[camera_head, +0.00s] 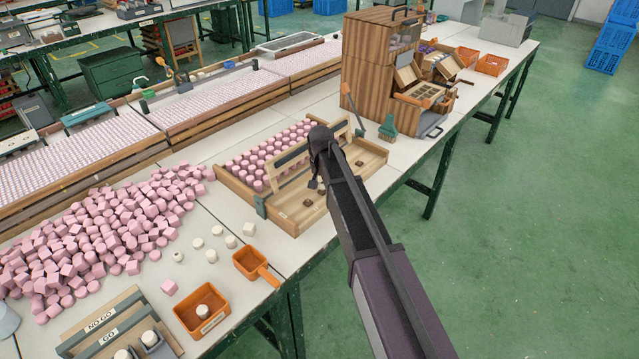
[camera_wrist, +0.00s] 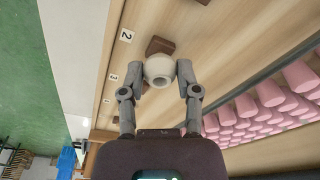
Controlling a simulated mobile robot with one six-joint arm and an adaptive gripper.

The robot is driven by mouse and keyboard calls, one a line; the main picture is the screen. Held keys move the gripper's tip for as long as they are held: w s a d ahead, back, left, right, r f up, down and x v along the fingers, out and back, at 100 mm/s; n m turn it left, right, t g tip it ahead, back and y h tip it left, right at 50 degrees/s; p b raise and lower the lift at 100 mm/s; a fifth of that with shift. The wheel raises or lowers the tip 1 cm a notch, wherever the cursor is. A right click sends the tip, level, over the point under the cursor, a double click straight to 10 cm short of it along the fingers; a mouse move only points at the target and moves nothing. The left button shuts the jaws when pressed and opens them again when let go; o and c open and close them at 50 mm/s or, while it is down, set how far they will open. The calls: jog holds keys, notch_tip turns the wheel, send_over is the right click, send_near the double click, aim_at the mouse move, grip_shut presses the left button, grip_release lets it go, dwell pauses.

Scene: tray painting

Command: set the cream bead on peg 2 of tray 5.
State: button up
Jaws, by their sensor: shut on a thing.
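The cream bead (camera_wrist: 160,72) is round, with its hole facing the wrist camera. My gripper (camera_wrist: 161,68) is shut on it, one finger on each side. In the wrist view a brown peg (camera_wrist: 161,45) shows just beyond the bead, level with the label 2 (camera_wrist: 126,36). I cannot tell whether bead and peg touch. The wooden tray (camera_head: 283,219) stands on the white bench in the head view. There my gripper (camera_head: 318,183) is low over the tray's front part, and my arm hides some of it.
Pink pieces (camera_head: 262,162) fill the tray's back part behind a wooden divider. A wooden cabinet (camera_head: 372,60) and a green brush (camera_head: 387,127) stand to the right. Loose cream beads (camera_head: 217,230), orange bins (camera_head: 203,308) and a pink heap (camera_head: 95,235) lie to the left.

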jog(key=shift+f+b, duration=0.4)
jog(key=shift+f, duration=0.05)
dwell(0.8)
jog(key=o, duration=0.9)
jog(key=shift+o, duration=1.1)
jog(key=shift+r, duration=0.15)
jog(key=shift+r+p, duration=2.9)
jog(key=shift+p, duration=0.15)
jog(key=shift+s+d, duration=0.1)
